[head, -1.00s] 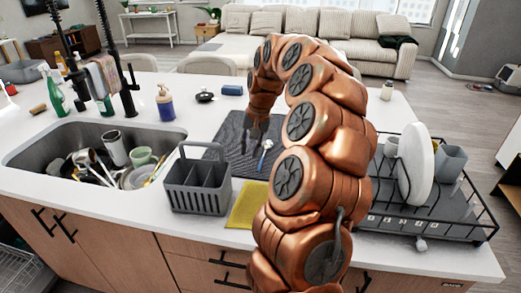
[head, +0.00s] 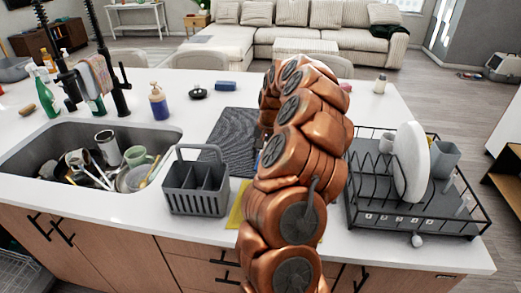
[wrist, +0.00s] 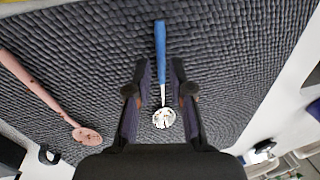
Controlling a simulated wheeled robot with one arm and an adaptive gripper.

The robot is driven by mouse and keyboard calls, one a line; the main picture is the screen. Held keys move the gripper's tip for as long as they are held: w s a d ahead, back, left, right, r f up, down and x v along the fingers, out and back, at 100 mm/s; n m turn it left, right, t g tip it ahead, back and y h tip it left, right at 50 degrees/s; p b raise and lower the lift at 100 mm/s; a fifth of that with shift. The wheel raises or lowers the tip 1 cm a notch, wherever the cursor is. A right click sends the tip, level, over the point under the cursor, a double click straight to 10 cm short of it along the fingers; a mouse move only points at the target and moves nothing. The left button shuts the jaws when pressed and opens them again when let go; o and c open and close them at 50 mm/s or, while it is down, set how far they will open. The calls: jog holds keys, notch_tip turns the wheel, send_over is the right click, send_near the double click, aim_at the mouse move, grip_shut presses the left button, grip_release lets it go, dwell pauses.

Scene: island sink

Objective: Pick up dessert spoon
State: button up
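A spoon with a blue handle (wrist: 160,45) and a pale, speckled bowl (wrist: 164,118) lies on the dark woven mat (wrist: 225,60) in the wrist view. My gripper (wrist: 159,72) is open above it, one finger on each side of the lower handle. I cannot tell whether the fingers touch it. A pink spoon-like utensil (wrist: 45,95) lies on the mat to the left. Which one is the dessert spoon is not marked. In the head view the mat (head: 228,135) is partly visible, but my arm hides the gripper and both utensils.
A grey caddy (head: 196,188) stands left of the mat, by the sink (head: 40,150) full of dishes. A black dish rack (head: 365,200) with a white plate (head: 411,162) stands on the right. A yellow cloth (head: 237,208) lies in front of the mat.

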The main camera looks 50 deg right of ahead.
jog(key=shift+w+a+f, duration=0.1)
jog(key=shift+w+f, duration=0.05)
jog(key=shift+f, duration=0.4)
jog(key=shift+w+a+f, duration=0.1)
jog(key=shift+f, duration=0.4)
grip_shut()
